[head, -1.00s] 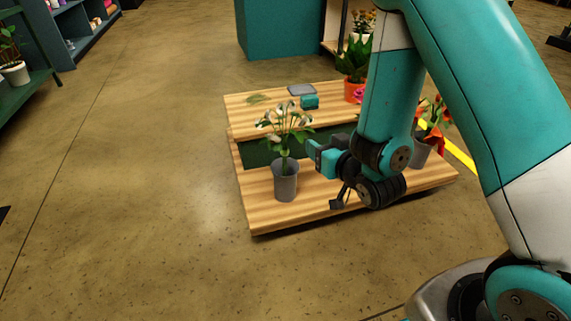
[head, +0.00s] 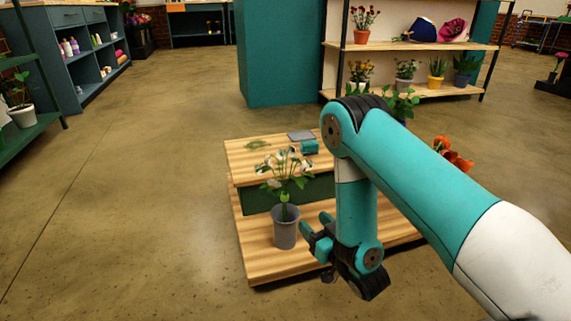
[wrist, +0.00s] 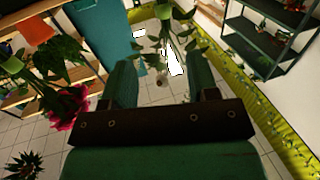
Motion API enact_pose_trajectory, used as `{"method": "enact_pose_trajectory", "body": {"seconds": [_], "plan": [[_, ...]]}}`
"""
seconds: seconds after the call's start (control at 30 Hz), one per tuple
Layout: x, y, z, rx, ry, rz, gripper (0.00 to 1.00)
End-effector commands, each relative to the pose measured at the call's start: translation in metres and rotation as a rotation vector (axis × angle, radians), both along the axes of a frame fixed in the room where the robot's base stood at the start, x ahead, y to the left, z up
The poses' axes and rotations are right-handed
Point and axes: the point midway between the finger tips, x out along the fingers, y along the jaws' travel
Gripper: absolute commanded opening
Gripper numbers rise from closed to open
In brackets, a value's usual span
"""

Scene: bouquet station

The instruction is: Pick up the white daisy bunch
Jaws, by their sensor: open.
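The white daisy bunch (head: 287,165) has white blooms and green leaves and stands upright in a grey vase (head: 285,230) on the wooden stand. My gripper (head: 314,225) is just right of the vase, level with its body and below the blooms. Its jaws are open, and I see nothing held. In the wrist view a leafy stem bunch (wrist: 167,38) shows beyond and between my two spread fingers (wrist: 160,72); whether it is the daisy bunch I cannot tell for certain.
The wooden stand (head: 262,262) has a raised back step with a teal block (head: 309,147) and a grey flat item (head: 301,136). Orange-red flowers (head: 452,155) stand right, partly behind my arm. A pink bloom (wrist: 68,106) shows left in the wrist view. Floor left is clear.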

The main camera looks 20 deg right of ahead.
Motion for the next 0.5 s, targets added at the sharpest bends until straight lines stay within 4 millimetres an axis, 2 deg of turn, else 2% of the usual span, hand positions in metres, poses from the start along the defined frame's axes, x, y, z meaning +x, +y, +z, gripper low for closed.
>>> {"method": "enact_pose_trajectory", "body": {"seconds": [0.03, 0.3, 0.37, 0.5], "plan": [[0.003, 0.001, 0.007, 0.000, 0.001, 0.000, 0.54], [0.015, 0.004, 0.006, 0.000, 0.002, 0.000, 0.54], [0.026, 0.008, -0.004, 0.001, -0.005, 0.002, 0.54], [0.052, 0.014, -0.005, 0.001, -0.005, 0.002, 0.54]]}}
